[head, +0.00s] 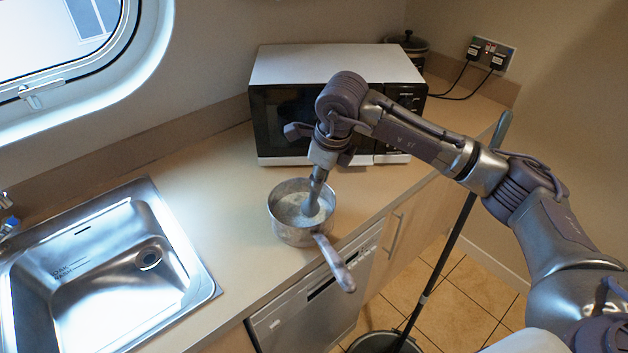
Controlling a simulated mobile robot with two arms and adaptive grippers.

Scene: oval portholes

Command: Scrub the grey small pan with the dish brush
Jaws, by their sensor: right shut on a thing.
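The grey small pan (290,236) stands on the counter near its front edge, with its handle pointing toward the front right and over the edge. My right gripper (319,176) points down over the pan from above. It is shut on the dish brush (311,204), whose lower end is inside the pan. The gripper hides most of the brush, and I cannot tell whether the bristles touch the pan's bottom. My left gripper is not in view.
A microwave (285,112) stands behind the pan, close to my right arm. A steel sink (110,265) is set into the counter (225,210) at left. A dishwasher (310,310) is below the pan. A pole (455,235) stands in a bucket (375,342) at right.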

